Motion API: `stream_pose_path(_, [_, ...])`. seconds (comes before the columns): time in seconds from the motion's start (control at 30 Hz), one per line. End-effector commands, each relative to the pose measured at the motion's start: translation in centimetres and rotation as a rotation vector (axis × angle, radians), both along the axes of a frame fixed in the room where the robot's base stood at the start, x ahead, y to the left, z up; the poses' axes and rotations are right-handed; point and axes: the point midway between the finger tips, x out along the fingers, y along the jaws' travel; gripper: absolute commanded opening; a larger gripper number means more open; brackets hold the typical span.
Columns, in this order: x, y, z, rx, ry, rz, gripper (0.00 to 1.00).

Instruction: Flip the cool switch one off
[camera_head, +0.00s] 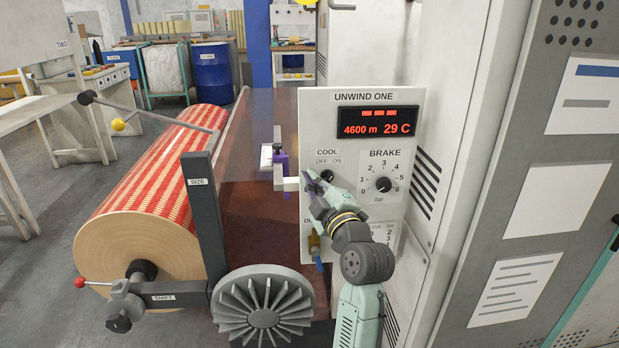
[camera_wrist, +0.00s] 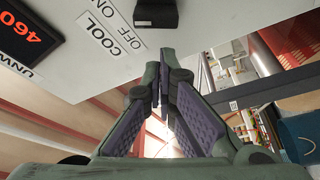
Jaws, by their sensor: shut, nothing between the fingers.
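The UNWIND ONE panel (camera_head: 350,110) stands in the middle of the head view. Its black cool switch (camera_head: 327,175) sits under the COOL label with OFF on the left and ON on the right. In the wrist view the switch (camera_wrist: 155,12) is a dark block at the top edge, partly cut off. I cannot tell which way it is set. My gripper (camera_head: 312,180) is shut and empty, in front of the panel just left of the switch. In the wrist view my fingertips (camera_wrist: 163,90) point past the panel, apart from the switch; contact is not visible.
The brake dial (camera_head: 383,184) is right of the switch, below the red display (camera_head: 377,122). A white and purple fitting (camera_head: 280,160) juts out left of the panel. A red striped roll (camera_head: 150,175) lies at left.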

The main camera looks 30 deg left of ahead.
Motion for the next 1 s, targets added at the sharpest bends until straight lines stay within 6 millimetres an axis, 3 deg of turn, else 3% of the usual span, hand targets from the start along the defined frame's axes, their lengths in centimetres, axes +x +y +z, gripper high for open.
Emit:
stream_pose_path(0.23, [0.8,-1.2,-0.9,-0.002,0.001,0.003,0.00])
stream_pose_path(1.0, [1.0,-1.5,-1.4,-0.055,-0.038,0.003,0.00])
